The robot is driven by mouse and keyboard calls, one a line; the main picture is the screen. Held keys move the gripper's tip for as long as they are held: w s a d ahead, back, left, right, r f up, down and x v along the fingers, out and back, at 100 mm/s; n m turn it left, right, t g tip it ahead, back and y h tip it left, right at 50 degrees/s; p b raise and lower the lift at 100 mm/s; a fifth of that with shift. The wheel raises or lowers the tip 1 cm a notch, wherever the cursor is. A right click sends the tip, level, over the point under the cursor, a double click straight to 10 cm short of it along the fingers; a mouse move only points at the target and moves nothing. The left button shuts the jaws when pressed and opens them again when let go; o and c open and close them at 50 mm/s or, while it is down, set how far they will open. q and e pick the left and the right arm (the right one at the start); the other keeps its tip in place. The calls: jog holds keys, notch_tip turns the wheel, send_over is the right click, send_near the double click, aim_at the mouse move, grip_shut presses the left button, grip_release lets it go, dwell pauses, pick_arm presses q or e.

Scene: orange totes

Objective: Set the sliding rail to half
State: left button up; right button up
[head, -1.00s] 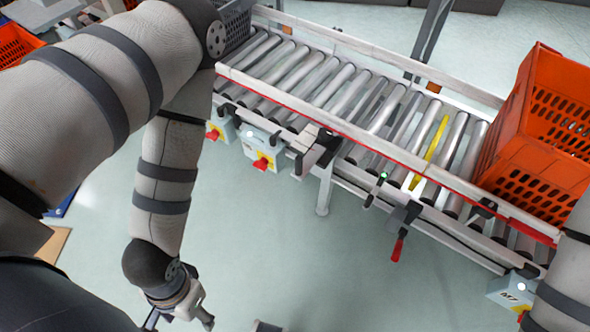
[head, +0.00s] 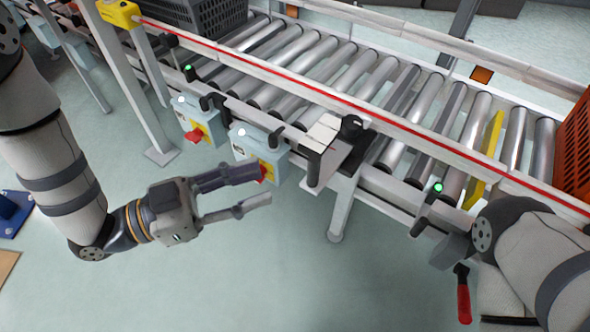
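The long white side rail with a red strip (head: 380,107) runs along the near side of the roller conveyor. I cannot tell for certain whether it is the sliding rail. A pale bracket with a black knob (head: 337,148) sticks out from the conveyor's near edge. My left gripper (head: 265,187) is open and empty, left of and below this bracket. Its upper finger overlaps a grey-blue switch box with a red switch (head: 259,154) in the picture; contact cannot be told. My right arm comes in at the lower right; its gripper is out of view.
A second switch box (head: 193,118) hangs further left. A red-handled lever (head: 463,294) hangs beside my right arm. A dark crate (head: 198,14) and an orange tote (head: 576,145) stand on the conveyor. The floor below my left gripper is clear.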

aim_at(314, 166)
pick_arm(q)
jog(key=b+x, duration=0.1)
jog(key=x, duration=0.9)
jog(key=shift+w+d, duration=0.1)
jog(key=shift+d, duration=0.2)
grip_shut()
